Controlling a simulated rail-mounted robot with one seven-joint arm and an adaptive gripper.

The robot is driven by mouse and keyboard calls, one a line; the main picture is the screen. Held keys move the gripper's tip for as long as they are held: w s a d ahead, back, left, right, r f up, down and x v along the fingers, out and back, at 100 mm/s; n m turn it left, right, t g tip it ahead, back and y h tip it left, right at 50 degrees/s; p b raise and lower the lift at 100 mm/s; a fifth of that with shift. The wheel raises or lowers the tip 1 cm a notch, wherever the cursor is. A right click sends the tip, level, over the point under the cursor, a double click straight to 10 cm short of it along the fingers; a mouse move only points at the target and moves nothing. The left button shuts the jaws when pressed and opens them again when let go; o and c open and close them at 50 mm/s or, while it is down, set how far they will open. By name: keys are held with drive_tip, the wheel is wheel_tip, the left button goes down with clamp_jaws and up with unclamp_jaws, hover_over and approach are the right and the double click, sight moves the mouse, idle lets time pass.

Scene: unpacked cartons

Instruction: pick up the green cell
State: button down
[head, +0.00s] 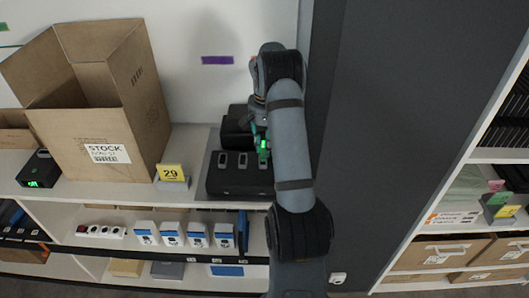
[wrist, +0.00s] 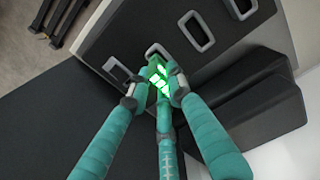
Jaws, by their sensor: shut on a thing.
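The green cell (wrist: 159,84) glows bright green between the fingers of my gripper (wrist: 160,92) in the wrist view. My teal fingers are shut around it, and their tips cover much of its sides. It is at one slot of a black dock with several grey-rimmed slots (wrist: 195,32); whether its lower end is still in the slot cannot be told. In the head view the green cell (head: 263,147) shows small below my gripper (head: 262,140), at the right part of the black dock (head: 232,183) on the shelf top.
A black box (head: 237,128) stands behind the dock. Left of it are a yellow sign marked 29 (head: 171,172), a large open carton (head: 110,115) and a black device with a green display (head: 38,168). A dark grey panel (head: 400,110) rises close on the right.

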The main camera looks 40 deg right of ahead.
drive_tip(key=shift+r+b, duration=0.3)
drive_tip(key=shift+r, duration=0.55)
drive_tip(key=s+a+r+b, duration=0.4)
drive_tip(key=s+a+r, duration=0.3)
drive_tip(key=a, duration=0.2)
drive_tip(key=shift+a, duration=0.2)
